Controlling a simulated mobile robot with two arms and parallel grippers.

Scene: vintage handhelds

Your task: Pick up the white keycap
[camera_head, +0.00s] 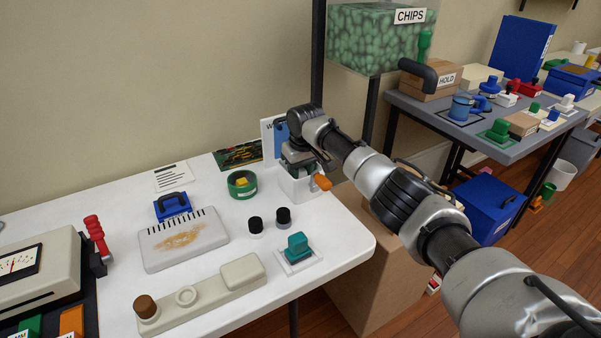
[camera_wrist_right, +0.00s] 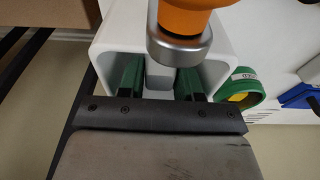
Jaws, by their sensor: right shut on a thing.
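My right gripper (camera_head: 298,172) is at the white open box (camera_head: 297,186) near the back right of the white table. In the wrist view its green fingers (camera_wrist_right: 158,82) reach into the box's mouth. My left gripper is out of view.
A green round dish (camera_head: 233,190) is left of the box. Two dark knobs (camera_head: 283,216) and a teal keycap (camera_head: 298,244) on a white base are in front. A grey block (camera_head: 160,250) lies further left. The table's right edge is close to my arm.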

